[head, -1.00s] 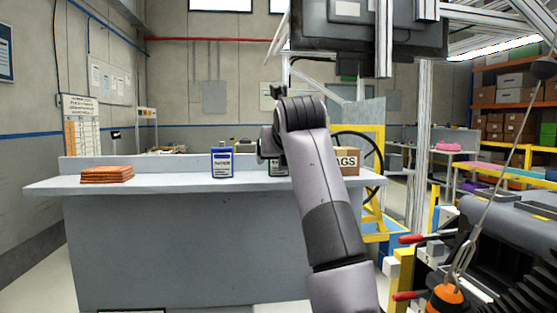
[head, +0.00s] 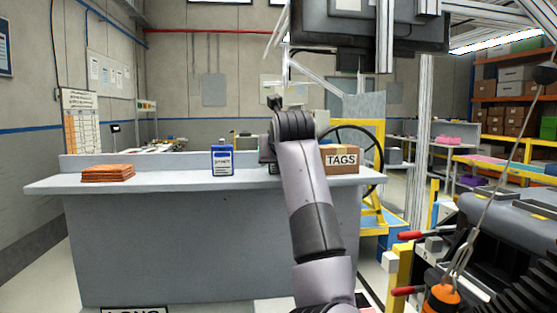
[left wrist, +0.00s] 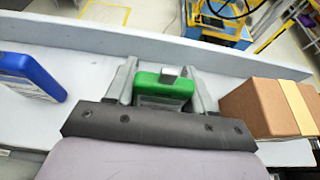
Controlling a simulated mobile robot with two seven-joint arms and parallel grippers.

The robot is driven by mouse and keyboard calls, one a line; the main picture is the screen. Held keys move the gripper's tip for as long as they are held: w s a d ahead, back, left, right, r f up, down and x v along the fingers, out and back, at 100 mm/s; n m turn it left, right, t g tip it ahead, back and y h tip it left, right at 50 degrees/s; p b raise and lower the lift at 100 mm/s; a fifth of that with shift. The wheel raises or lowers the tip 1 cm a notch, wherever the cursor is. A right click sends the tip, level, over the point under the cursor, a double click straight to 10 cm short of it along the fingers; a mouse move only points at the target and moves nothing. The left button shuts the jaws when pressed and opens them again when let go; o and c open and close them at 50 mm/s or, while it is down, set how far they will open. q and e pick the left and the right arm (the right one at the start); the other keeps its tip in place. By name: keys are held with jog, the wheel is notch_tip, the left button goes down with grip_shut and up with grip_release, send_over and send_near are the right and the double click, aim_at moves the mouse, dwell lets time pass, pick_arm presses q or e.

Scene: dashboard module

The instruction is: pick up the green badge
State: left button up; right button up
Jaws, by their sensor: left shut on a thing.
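The green badge (left wrist: 163,90) stands between the two fingers of my left gripper (left wrist: 163,82) in the left wrist view, its green top showing and its lower part hidden behind the gripper body. The gripper is shut on it. In the head view my left gripper (head: 271,158) is over the grey counter, and my own arm hides nearly all of the badge. I cannot tell whether the badge touches the counter. My right gripper is in neither view.
A blue badge (head: 222,160) stands on the counter (head: 180,185) to the left, also in the left wrist view (left wrist: 30,75). A cardboard TAGS box (head: 341,160) stands close on the right. Orange folded cloths (head: 108,173) lie far left. Counter between cloths and blue badge is clear.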

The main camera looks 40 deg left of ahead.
pick_arm(q)
jog(key=shift+r, duration=0.15)
notch_tip(320, 180, up, 20)
jog(key=p, duration=0.2)
jog(key=shift+p, duration=0.35)
jog(key=shift+f, duration=0.25)
dwell(0.8)
